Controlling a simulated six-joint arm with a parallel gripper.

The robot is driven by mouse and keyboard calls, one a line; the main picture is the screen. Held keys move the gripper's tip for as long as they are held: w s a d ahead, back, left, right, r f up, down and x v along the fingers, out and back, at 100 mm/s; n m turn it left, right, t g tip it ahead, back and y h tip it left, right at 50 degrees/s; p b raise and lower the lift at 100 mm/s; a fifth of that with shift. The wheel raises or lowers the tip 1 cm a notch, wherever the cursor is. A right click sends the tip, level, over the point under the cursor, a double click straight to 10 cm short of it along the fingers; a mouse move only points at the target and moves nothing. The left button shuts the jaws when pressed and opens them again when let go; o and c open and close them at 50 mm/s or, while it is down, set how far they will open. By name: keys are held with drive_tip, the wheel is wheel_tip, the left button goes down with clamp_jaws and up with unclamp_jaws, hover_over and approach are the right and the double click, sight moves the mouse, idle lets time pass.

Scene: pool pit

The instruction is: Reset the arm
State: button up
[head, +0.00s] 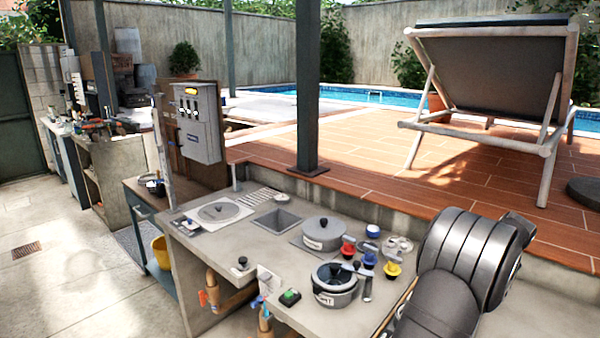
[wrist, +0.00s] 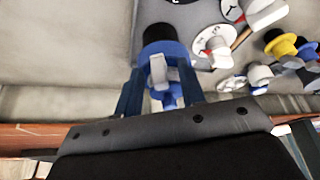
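My gripper (wrist: 160,85) shows in the wrist view with its two dark blue fingers spread apart. A blue fitting (wrist: 172,52) with a black top and a pale grey lever lies in line with the gap between the fingers. I see no clear contact, and its distance from the fingertips is hard to judge. In the head view my arm comes in at the lower right, and my gripper is not visible there.
A control box (head: 198,122) and a dark post (head: 307,85) stand behind. A lounger (head: 490,80) is at upper right.

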drive_tip(key=shift+r, duration=0.15)
drive_tip(key=v, duration=1.7)
drive_tip(key=x, duration=1.7)
drive_tip(key=shift+f, duration=0.25)
drive_tip(key=shift+a+r+m+h, duration=0.2)
drive_tip(key=shift+a+m+h, duration=0.15)
drive_tip(key=shift+m, duration=0.25)
drive_tip(key=v, duration=1.7)
drive_tip(key=w+a+f+m+t+y, duration=0.1)
drive_tip(key=a+f+m+t+y, duration=0.3)
drive_tip(key=f, duration=0.6)
drive_tip(key=shift+a+f+t+y, duration=0.4)
drive_tip(key=shift+a+t+y, duration=0.2)
drive_tip(key=shift+y, duration=0.35)
drive_tip(key=shift+w, duration=0.15)
